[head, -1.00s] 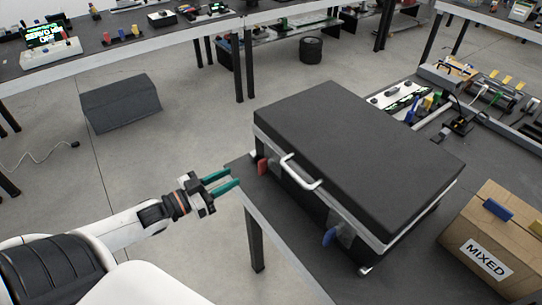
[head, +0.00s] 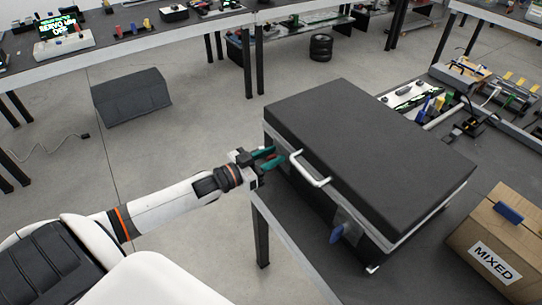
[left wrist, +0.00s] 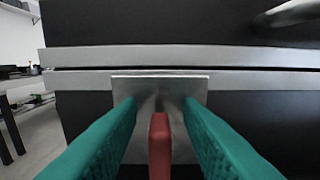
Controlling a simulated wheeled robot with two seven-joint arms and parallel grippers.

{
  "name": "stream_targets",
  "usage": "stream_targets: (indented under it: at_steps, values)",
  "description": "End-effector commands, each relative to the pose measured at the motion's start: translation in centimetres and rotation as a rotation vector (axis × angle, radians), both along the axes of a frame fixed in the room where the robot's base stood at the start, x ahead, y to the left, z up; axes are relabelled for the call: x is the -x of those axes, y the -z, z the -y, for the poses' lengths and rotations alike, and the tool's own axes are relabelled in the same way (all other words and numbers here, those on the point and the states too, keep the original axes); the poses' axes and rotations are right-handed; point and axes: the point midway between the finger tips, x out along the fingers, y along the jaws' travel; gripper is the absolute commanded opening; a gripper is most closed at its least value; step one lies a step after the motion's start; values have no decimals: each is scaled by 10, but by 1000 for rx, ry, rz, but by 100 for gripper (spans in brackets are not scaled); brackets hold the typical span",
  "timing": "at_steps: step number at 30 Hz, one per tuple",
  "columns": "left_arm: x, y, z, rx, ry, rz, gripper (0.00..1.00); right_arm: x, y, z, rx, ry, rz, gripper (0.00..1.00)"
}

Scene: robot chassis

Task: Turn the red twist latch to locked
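The red twist latch (left wrist: 160,145) sits on a metal plate (left wrist: 160,84) on the front of the black case (head: 370,150). In the left wrist view its handle stands upright between my two green fingers. My left gripper (left wrist: 160,130) is open around it, with a gap on each side of the handle. In the head view my left gripper (head: 272,158) is at the case's front left corner and hides most of the red latch. A blue latch (head: 337,233) is on the case's front, further right. My right gripper is not in view.
The case has a silver handle (head: 308,171) on its front, between the two latches. It stands on a dark table (head: 300,250). A cardboard box (head: 500,235) marked MIXED is at the right. Trays of tools lie behind the case.

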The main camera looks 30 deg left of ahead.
Motion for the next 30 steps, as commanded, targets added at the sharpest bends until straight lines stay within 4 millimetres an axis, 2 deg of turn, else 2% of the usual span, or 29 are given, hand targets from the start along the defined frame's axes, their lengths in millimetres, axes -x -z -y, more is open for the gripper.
stream_targets:
  at_steps: [8,14,15,23,30]
  values:
    - [-1,1,1,1,0,-1,33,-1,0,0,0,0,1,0]
    - [-1,0,0,1,0,-1,2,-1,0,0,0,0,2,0]
    - [-1,0,0,1,0,-1,0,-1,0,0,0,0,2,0]
    - [-1,0,1,-12,0,5,0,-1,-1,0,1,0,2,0]
    - [0,-1,3,-101,-1,42,0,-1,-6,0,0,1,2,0]
